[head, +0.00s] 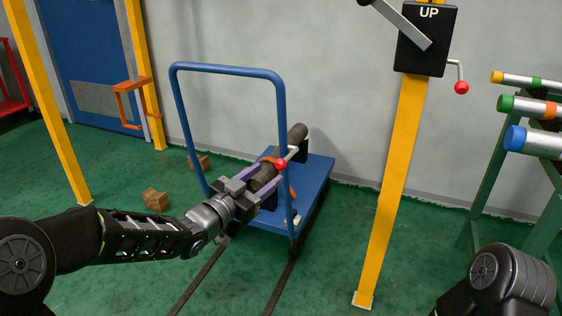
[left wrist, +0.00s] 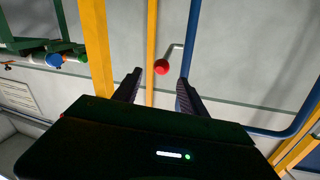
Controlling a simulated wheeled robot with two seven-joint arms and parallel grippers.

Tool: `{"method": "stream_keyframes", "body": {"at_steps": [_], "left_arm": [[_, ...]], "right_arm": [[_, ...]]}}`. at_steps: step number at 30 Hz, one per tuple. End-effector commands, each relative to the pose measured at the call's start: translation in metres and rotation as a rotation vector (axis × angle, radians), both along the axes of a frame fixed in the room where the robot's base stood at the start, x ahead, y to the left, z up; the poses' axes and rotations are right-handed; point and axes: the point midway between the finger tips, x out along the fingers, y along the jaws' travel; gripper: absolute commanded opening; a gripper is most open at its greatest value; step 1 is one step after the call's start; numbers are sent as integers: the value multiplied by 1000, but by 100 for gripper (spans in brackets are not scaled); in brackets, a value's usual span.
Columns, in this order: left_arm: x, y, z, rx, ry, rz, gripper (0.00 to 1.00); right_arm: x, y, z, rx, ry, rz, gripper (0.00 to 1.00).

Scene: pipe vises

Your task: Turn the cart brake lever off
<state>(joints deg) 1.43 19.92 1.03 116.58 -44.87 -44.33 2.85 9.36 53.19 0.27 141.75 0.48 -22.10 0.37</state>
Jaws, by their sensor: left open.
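The cart brake lever (head: 291,154) is a short grey bar ending in a red ball, beside the blue push handle of the cart (head: 313,176). My left gripper (head: 268,173) is open and reaches toward it, with its fingers close to the red ball in the head view. In the left wrist view the red ball of the lever (left wrist: 161,67) shows in the gap between the two open fingers (left wrist: 156,88), apparently beyond the tips and not gripped. My right gripper is out of view; only part of my right arm shows at the lower right.
The blue handle frame (head: 226,69) rises around my left gripper. A yellow post (head: 395,170) carries a black UP box (head: 427,40) with a red-knobbed crank. Wooden blocks (head: 156,199) lie on the green floor.

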Motion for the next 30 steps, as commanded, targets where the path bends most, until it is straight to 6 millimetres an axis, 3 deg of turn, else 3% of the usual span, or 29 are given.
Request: {"method": "stream_keyframes", "body": {"at_steps": [10,22,30], "left_arm": [[8,-4,-1,-1,1,2,50],[56,-34,-3,-1,3,1,50],[67,-40,-1,0,3,3,50]], "right_arm": [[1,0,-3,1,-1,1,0],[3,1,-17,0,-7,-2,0],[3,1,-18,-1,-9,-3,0]]}}
